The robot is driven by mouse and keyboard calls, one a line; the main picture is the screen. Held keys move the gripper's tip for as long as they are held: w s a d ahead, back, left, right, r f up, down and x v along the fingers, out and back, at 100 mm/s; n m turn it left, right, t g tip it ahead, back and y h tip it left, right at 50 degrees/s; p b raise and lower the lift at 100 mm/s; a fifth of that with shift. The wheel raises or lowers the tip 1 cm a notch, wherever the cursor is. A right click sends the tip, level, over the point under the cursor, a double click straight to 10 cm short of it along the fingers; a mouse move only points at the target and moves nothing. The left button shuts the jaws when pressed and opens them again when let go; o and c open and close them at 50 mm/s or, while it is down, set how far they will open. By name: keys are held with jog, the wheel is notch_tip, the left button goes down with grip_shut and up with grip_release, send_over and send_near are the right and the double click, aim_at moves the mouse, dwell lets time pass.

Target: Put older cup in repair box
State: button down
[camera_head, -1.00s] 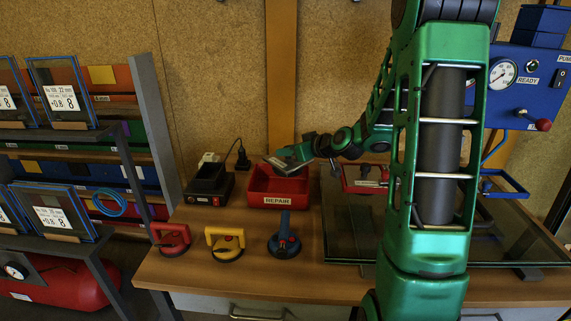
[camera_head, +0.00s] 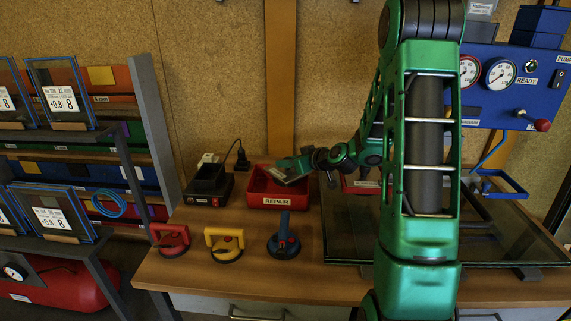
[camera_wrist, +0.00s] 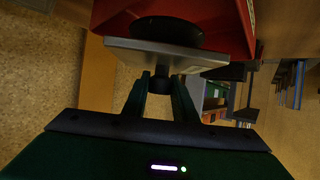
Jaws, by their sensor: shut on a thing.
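My gripper (camera_wrist: 163,92) is shut on a dark stub in the wrist view. The stub joins a flat grey plate with a round black pad (camera_wrist: 165,30) beyond it, which looks like a cup. The red box labelled REPAIR (camera_head: 256,193) stands on the bench, and its red wall (camera_wrist: 237,25) fills the top of the wrist view. In the head view my gripper (camera_head: 288,174) is over the box's opening, with the held piece low at its rim or just inside. I cannot tell whether it touches the box. Which cup is older cannot be read.
A black charger-like unit (camera_head: 208,184) stands left of the box. Red (camera_head: 170,240), yellow (camera_head: 224,245) and blue (camera_head: 284,240) handled suction lifters stand in front. Glass panes (camera_head: 345,235) lie at right. A blue panel with gauges (camera_head: 515,85) hangs behind.

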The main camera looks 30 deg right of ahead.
jog(key=shift+f, duration=0.5)
jog(key=c, duration=1.4)
grip_release()
jog(key=shift+c, duration=0.2)
